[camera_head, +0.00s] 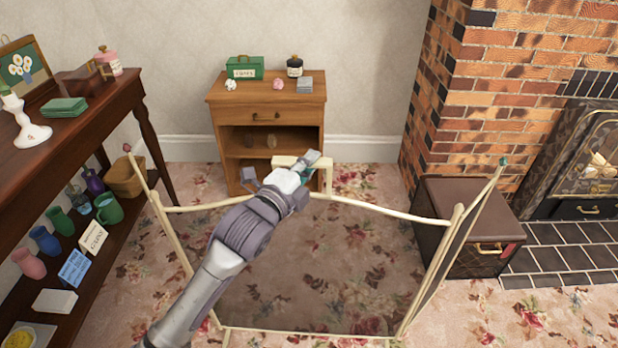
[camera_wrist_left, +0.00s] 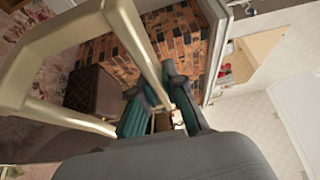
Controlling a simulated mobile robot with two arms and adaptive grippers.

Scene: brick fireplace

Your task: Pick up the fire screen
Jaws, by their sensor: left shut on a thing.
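The fire screen (camera_head: 437,265) stands across the carpet in the head view. It has a cream frame, dark see-through mesh and angled side panels. My left gripper (camera_head: 305,172) is at the handle on the middle of its top edge and is shut on it. In the left wrist view the cream frame (camera_wrist_left: 68,38) passes close by, and my left gripper (camera_wrist_left: 160,110) has its teal fingers around a cream bar. The arm hides part of the mesh and top rail. My right gripper is in neither view.
A small wooden cabinet (camera_head: 266,98) stands behind the screen. A dark shelf table (camera_head: 110,97) is at the left. A brown box (camera_head: 465,195) sits close behind the screen's right side, near the brick fireplace (camera_head: 490,75). Open carpet (camera_head: 520,320) lies at the front right.

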